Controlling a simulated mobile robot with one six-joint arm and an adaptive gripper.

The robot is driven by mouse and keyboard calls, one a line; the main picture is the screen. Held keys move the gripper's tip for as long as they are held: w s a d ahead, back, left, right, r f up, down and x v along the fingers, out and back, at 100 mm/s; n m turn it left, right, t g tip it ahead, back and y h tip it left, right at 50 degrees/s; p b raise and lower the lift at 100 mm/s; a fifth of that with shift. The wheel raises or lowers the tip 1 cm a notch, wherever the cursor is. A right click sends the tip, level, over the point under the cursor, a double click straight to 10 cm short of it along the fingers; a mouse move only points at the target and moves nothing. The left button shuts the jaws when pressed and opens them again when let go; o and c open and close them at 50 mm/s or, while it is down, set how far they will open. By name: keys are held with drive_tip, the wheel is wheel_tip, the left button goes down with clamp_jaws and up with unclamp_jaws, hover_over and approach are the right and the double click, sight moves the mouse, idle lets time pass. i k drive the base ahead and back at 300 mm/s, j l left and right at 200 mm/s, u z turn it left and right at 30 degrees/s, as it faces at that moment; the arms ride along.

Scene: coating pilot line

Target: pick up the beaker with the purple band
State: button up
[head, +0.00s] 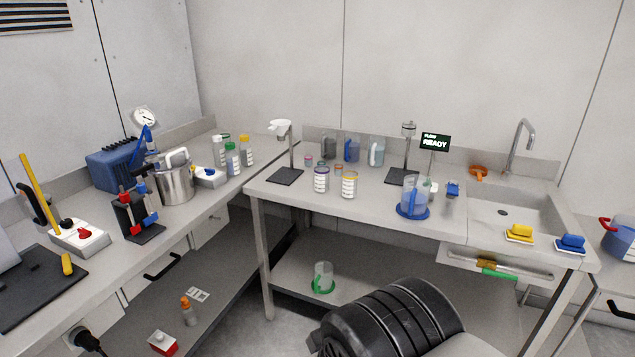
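A small beaker with a purple band (321,180) stands upright on the back bench (270,190), left of its middle. A similar beaker with a yellow band (349,186) stands just to its right, apart from it. Nothing covers the purple-banded beaker from this side. My gripper is not in view, so whether it is open or shut does not show. A dark ribbed part, probably of my own arm, fills the bottom middle of the picture.
A stand (288,155) on a dark plate is left of the beakers. Small jars (309,160) and several pitchers (376,152) are behind. Right are a jug (412,192) on a blue dish and a sink (510,210). Bench before the beakers is clear.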

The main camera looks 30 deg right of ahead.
sight(321, 173)
drive_tip(key=i+z, duration=0.65)
drive_tip(key=z, duration=0.15)
drive_tip(key=i+j+z, duration=0.2)
drive_tip(key=z, duration=0.2)
drive_tip(key=i+j+z, duration=0.4)
drive_tip(key=i+j, duration=0.6)
drive_tip(key=j, duration=0.2)
drive_tip(key=i+j+z, duration=0.1)
drive_tip(key=i+j, duration=0.2)
